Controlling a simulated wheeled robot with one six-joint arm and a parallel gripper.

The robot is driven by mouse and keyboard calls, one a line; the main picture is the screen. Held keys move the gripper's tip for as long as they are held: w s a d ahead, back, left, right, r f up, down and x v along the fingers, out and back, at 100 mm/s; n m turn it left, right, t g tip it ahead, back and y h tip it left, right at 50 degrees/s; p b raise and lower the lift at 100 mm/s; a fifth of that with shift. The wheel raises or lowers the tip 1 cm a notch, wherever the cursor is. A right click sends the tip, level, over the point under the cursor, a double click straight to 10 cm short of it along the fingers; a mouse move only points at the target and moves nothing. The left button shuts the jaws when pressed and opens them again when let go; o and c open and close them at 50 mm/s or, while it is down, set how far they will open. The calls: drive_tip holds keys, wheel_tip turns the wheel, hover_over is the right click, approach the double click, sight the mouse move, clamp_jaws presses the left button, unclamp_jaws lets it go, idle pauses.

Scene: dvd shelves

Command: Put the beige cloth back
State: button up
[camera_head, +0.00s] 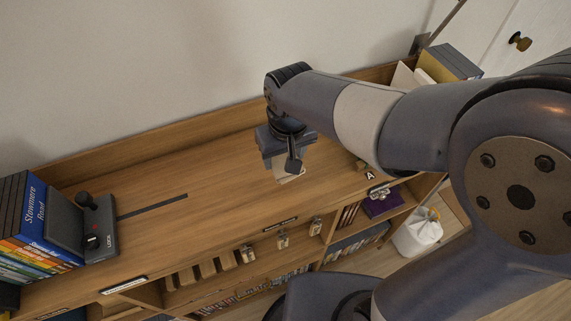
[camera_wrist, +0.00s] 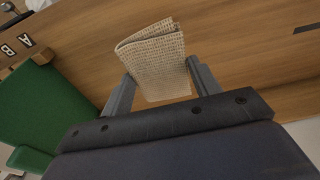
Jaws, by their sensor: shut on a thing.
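The beige cloth (camera_wrist: 154,58) is a folded, woven-textured piece between the two fingers of my gripper (camera_wrist: 160,78) in the wrist view. My gripper is shut on it. In the head view my gripper (camera_head: 291,163) points down over the right half of the wooden shelf top (camera_head: 215,170). A pale bit of the cloth (camera_head: 289,179) shows below the fingers there; the rest is hidden by the gripper. I cannot tell whether the cloth touches the wood.
Books (camera_head: 30,222) and a dark bookend (camera_head: 98,230) stand at the left end. A dark strip (camera_head: 152,206) lies on the top. Grey and yellow boxes (camera_head: 452,62) stand at the far right. A white bag (camera_head: 417,232) sits lower right. A green object (camera_wrist: 40,105) is left in the wrist view.

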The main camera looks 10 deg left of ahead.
wheel_tip(320, 180, down, 7)
drive_tip(key=shift+r, duration=0.1)
drive_tip(key=o, duration=0.9)
drive_tip(key=r, duration=0.4)
drive_tip(key=s+r, duration=0.1)
drive_tip(key=r, duration=0.3)
drive_tip(key=d+r, duration=0.1)
drive_tip(key=r, duration=0.3)
drive_tip(key=shift+s, duration=0.3)
